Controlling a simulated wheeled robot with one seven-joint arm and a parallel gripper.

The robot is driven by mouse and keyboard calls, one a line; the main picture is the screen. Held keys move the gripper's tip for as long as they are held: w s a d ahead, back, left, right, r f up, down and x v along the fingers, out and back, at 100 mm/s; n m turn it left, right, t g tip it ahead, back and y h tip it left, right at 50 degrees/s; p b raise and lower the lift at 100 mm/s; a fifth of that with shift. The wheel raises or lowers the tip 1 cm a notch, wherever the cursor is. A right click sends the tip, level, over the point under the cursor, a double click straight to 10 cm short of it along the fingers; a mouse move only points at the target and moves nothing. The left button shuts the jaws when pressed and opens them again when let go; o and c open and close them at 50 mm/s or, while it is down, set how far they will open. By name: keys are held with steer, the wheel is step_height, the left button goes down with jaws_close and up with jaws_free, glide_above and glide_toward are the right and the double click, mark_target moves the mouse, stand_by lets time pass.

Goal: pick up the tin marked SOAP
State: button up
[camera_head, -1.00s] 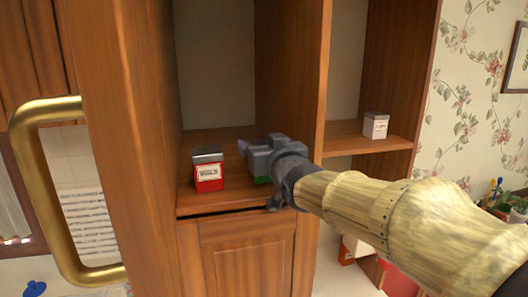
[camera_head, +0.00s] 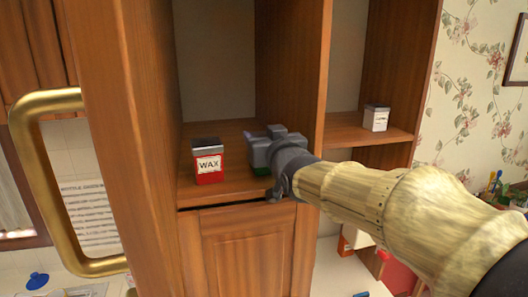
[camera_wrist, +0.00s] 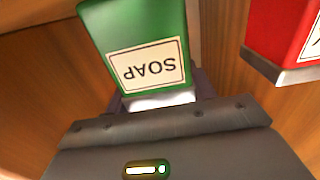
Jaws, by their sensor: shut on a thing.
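The green SOAP tin (camera_wrist: 140,45) fills the upper middle of the wrist view, its cream label upside down there. My gripper (camera_head: 262,150) is shut on this tin. In the head view it covers most of the tin, and only a small green part (camera_head: 261,171) shows below the jaws, close to the shelf. I cannot tell whether the tin touches the shelf. In the wrist view the fingertips are mostly hidden behind the tin.
A red tin marked WAX (camera_head: 208,165) stands just left of my gripper on the same shelf (camera_head: 225,190). Wooden cabinet walls rise on both sides. A white tin (camera_head: 375,120) stands in the right compartment. A brass handle (camera_head: 30,180) is at the near left.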

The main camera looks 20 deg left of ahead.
steer(key=shift+r, duration=0.1)
step_height(320, 180, up, 10)
steer(key=b, duration=0.2)
steer(key=shift+b, duration=0.3)
stand_by(0.6)
